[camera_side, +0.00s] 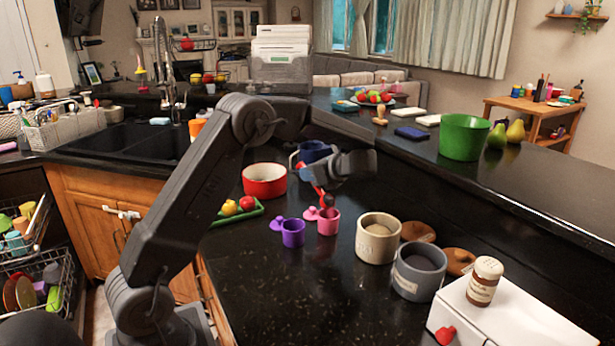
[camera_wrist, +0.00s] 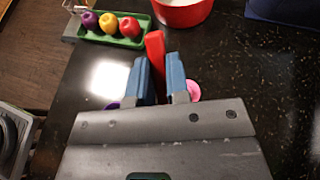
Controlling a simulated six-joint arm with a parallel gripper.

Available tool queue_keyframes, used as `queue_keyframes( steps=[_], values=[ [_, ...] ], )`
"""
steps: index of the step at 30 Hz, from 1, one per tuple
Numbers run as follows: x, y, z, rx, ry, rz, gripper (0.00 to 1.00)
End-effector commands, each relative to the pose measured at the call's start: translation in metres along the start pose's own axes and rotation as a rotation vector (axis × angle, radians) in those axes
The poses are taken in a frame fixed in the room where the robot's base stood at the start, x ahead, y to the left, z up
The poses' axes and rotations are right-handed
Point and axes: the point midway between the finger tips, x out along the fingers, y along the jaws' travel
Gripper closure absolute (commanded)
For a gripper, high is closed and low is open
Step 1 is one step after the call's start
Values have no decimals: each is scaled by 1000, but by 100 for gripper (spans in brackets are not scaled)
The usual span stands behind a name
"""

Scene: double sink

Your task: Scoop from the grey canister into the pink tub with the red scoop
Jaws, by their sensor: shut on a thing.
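The pink tub (camera_side: 328,222) stands on the dark counter with its round pink lid (camera_side: 311,213) beside it. It also peeks out right of my fingers in the wrist view (camera_wrist: 193,91). The grey canister (camera_side: 418,274) stands open at the front right, with dark contents. My gripper (camera_side: 318,178) is above the pink tub, shut on the red scoop (camera_side: 319,192). The scoop's red handle also shows between my blue fingers in the wrist view (camera_wrist: 155,52). The scoop points down toward the tub; its bowl is largely hidden, and whether it holds anything cannot be told.
A purple tub (camera_side: 293,234) stands left of the pink one. A beige canister (camera_side: 377,240), brown lids (camera_side: 458,262) and a white box (camera_side: 510,310) with a jar (camera_side: 485,282) are to the right. A red pot (camera_side: 264,182) and green tray (camera_side: 238,214) stand behind. The front counter is clear.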

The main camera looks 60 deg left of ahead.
Motion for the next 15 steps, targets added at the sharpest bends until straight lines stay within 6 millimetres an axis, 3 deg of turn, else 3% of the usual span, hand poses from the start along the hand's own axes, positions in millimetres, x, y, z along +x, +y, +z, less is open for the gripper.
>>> queue_keyframes(
  steps=[15],
  values=[
    [-25, 0, 5, 4, -331, -2, 100]
  ],
)
